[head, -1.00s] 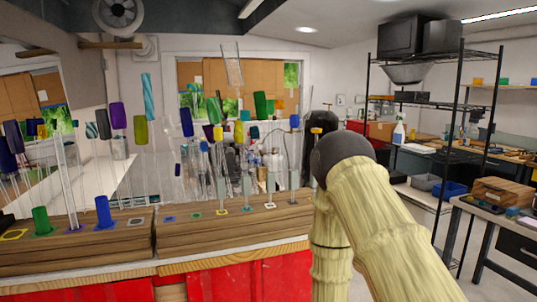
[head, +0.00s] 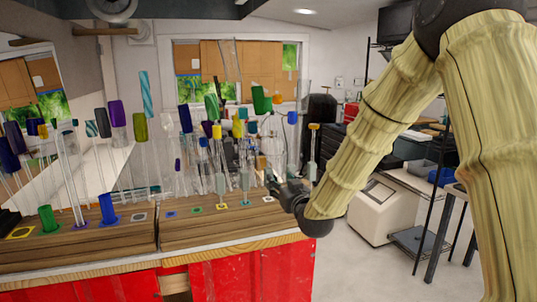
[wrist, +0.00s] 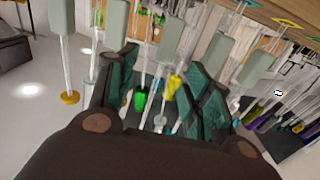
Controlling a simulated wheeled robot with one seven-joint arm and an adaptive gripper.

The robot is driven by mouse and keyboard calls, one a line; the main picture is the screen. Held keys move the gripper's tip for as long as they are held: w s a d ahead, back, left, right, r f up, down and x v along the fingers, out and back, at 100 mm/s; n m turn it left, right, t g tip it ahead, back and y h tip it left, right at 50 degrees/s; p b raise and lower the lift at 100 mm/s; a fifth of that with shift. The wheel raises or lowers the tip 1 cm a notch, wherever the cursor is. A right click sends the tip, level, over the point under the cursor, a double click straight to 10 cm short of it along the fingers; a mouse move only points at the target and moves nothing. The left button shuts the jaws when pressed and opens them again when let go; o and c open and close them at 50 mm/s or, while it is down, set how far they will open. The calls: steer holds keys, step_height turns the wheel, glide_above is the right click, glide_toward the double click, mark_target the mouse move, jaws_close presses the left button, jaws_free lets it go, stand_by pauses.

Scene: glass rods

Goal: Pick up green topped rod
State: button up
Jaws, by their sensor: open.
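Several glass rods with coloured tops stand along the wooden bench in the head view. One rod has a large green top (head: 261,100) above the right part of the bench. Another green top (head: 212,107) is to its left, and a short green piece (head: 47,218) stands at the front left. My gripper (head: 272,183) is low at the bench's right end, among the rods. In the wrist view, my gripper (wrist: 160,72) is open. A green top (wrist: 140,100) and a yellow top (wrist: 173,84) show beyond and between its fingers, apparently not held.
Clear rods with grey-green sleeves (wrist: 172,40) stand close around the fingers. The floor (head: 345,270) right of the red cabinet (head: 285,275) is clear.

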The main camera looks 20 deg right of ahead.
mark_target(268, 172)
steer(key=w+p, duration=0.1)
steer(key=w, duration=0.4)
steer(key=shift+a+f+p, duration=0.1)
steer(key=shift+a+p, duration=0.05)
steer(key=shift+p, duration=0.25)
steer(key=w+p, duration=0.1)
steer(key=w, duration=0.1)
steer(key=w+a+p, duration=0.1)
steer(key=w+p, duration=0.1)
steer(key=shift+w, duration=0.25)
steer(key=shift+w+f, duration=0.15)
steer(key=shift+w, duration=0.2)
steer(key=shift+c, duration=0.2)
jaws_close()
